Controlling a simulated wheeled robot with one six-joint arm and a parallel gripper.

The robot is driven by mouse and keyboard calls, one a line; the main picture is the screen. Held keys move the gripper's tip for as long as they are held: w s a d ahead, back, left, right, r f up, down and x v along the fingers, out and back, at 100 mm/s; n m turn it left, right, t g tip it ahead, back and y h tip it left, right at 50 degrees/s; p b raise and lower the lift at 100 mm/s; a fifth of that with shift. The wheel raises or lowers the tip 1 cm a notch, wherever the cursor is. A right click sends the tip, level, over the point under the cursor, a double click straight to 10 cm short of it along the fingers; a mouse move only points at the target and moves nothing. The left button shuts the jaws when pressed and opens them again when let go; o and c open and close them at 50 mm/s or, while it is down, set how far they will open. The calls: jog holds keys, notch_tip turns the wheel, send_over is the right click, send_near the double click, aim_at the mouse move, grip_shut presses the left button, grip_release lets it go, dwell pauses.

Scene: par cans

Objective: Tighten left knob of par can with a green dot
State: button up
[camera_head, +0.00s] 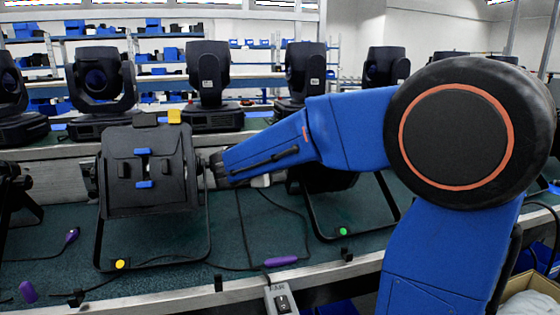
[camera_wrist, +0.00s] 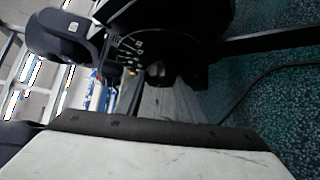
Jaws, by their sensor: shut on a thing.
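The par can (camera_head: 322,178) with the green dot (camera_head: 343,231) stands right of centre in the head view, largely hidden behind my arm's blue link. Its dark housing and side scale show in the wrist view (camera_wrist: 180,25). My gripper (camera_head: 266,181) is at this can's left side; only a pale part of it shows below the blue link. It is shut on the left knob. The knob and the fingertips are mostly hidden in the head view and dark and hard to separate in the wrist view.
Another par can (camera_head: 150,170) with a yellow dot (camera_head: 120,264) stands close to the left of my wrist. Moving-head lights (camera_head: 208,80) line the ledge behind. A cable with a purple connector (camera_head: 281,261) and a grey switch box (camera_head: 281,299) lie near the bench (camera_head: 225,235) front.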

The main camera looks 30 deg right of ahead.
jog(key=shift+f, duration=0.1)
dwell(0.4)
jog(key=o, duration=1)
jog(key=shift+o, duration=0.2)
jog(key=v, duration=1.7)
jog(key=shift+s+a, duration=0.15)
jog(key=shift+s, duration=0.05)
jog(key=shift+f, duration=0.1)
